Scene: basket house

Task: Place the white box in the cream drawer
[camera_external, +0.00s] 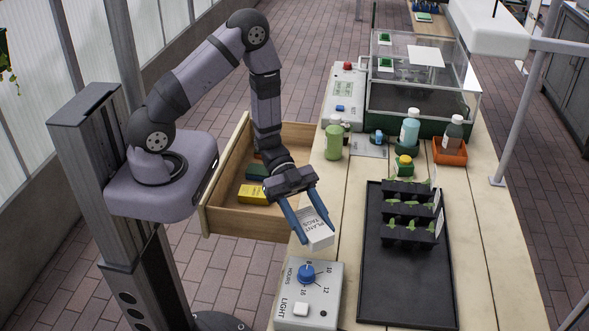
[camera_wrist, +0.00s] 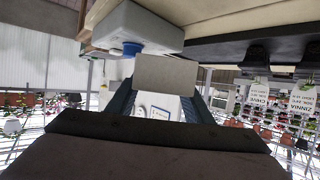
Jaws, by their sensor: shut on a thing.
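The white box (camera_external: 318,233), printed "PLANT TAGS", is between the blue fingers of my gripper (camera_external: 316,236), which is shut on it. It is at the table's left edge, just behind the light timer. I cannot tell whether it touches the table. In the wrist view the box (camera_wrist: 165,75) appears as a pale grey face between the dark blue fingers (camera_wrist: 160,107). The cream drawer (camera_external: 247,226) is pulled out from the table's left side, to the left of my gripper. It holds a yellow box (camera_external: 253,194) and a green box (camera_external: 257,172); my arm hides part of its inside.
The light timer (camera_external: 308,293) with a blue knob stands in front of my gripper. A black tray (camera_external: 405,285) with seedlings lies to the right. A green bottle (camera_external: 333,141) stands beyond the drawer's right end. Free room shows inside the drawer's front part.

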